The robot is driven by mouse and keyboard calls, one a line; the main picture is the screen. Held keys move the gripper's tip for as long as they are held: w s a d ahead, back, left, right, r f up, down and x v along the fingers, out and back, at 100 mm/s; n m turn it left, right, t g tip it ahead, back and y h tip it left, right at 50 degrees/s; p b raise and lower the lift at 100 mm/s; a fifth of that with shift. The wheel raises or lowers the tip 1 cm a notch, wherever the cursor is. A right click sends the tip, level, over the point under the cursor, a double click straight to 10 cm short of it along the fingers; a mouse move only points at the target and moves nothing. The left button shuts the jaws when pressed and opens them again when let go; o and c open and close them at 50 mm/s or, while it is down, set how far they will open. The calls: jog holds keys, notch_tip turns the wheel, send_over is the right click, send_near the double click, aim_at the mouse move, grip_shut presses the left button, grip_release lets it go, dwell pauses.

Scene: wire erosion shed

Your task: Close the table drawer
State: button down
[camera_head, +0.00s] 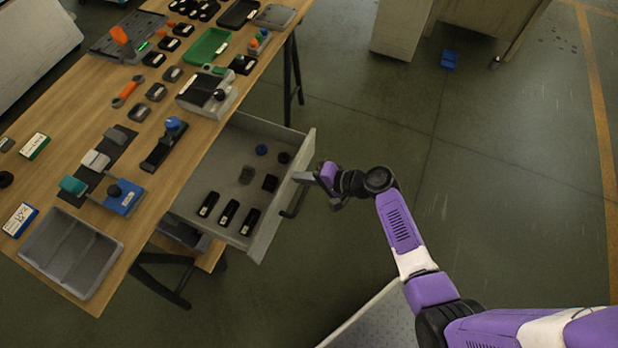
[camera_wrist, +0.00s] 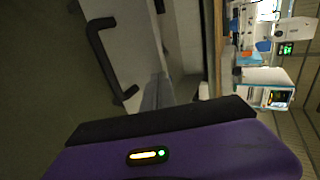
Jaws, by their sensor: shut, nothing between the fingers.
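The table drawer (camera_head: 225,172) stands pulled out from under the wooden table (camera_head: 60,95) in the head view. Several small black items and a blue knob lie inside it. Its grey front panel (camera_head: 273,212) carries a dark bar handle (camera_head: 296,203); the handle also shows in the wrist view (camera_wrist: 106,58). My gripper (camera_head: 303,178) is shut and empty at the upper edge of the front panel, beside the handle and not around it. In the wrist view the fingers (camera_wrist: 157,92) reach close to the panel; I cannot tell whether they touch it.
The table top holds many small tools, a green tray (camera_head: 208,47) and a grey compartment tray (camera_head: 70,254). A blue object (camera_head: 449,60) lies on the floor near a cabinet (camera_head: 403,28).

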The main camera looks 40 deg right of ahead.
dwell(0.3)
jog(key=w+a+b, duration=0.5)
jog(key=w+a, duration=0.2)
jog(key=w, duration=0.5)
jog(key=w+a+b, duration=0.6)
jog(key=w+a, duration=0.2)
jog(key=w, duration=0.5)
jog(key=shift+w, duration=0.3)
jog(key=shift+r, duration=0.15)
